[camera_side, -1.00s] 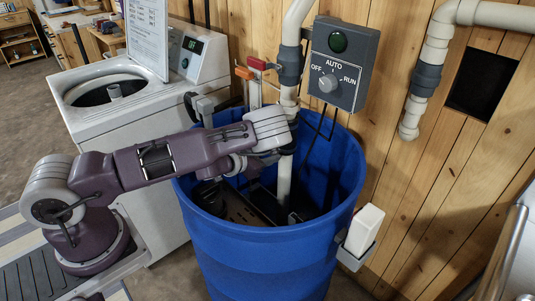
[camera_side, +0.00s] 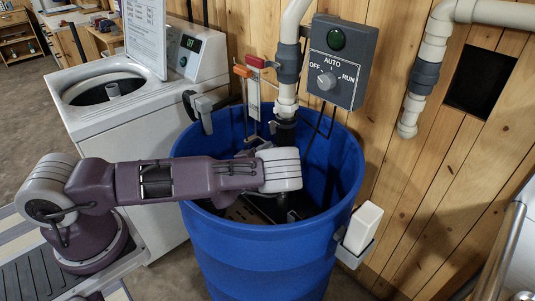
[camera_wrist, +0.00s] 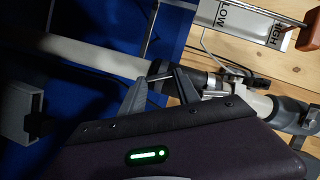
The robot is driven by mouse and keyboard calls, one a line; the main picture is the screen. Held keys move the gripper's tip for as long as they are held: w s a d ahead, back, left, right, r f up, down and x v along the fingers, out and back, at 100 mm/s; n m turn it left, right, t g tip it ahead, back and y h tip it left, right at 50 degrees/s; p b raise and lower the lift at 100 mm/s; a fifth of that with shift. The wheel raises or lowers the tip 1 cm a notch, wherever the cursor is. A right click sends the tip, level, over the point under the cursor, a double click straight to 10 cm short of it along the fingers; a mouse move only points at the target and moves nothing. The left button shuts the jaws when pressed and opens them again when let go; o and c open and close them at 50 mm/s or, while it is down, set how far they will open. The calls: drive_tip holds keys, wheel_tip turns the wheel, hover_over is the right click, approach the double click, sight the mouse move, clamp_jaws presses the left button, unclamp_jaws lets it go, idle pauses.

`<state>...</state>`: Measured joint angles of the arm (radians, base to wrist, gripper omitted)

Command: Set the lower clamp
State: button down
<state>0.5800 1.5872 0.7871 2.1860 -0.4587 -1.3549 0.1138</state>
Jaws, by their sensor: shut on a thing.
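A vertical white pipe (camera_side: 286,95) comes down the wall into the blue barrel (camera_side: 262,245). A dark coupling (camera_side: 284,130) shows on it just above my wrist. In the wrist view the white pipe (camera_wrist: 95,55) runs across the picture into the dark coupling (camera_wrist: 190,82), with a metal clamp (camera_wrist: 213,84) and a white fitting beyond it. My gripper (camera_wrist: 168,76) is shut on a dark part at the coupling's end, which I take to be the lower clamp. Its exact grip is partly hidden. In the side view my wrist covers the fingers.
The control box (camera_side: 340,62) with OFF, AUTO and RUN hangs on the plank wall right of the pipe. A level gauge with a red float rod (camera_side: 254,95) stands left of it. A washer (camera_side: 140,110) stands left of the barrel, and a white bottle (camera_side: 363,228) hangs at its right rim.

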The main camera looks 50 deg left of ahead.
drive_tip(key=shift+f+m+t+y, duration=0.15)
drive_tip(key=shift+m+t+y, duration=0.25)
drive_tip(key=shift+m, duration=0.6)
drive_tip(key=c, duration=0.9)
unclamp_jaws()
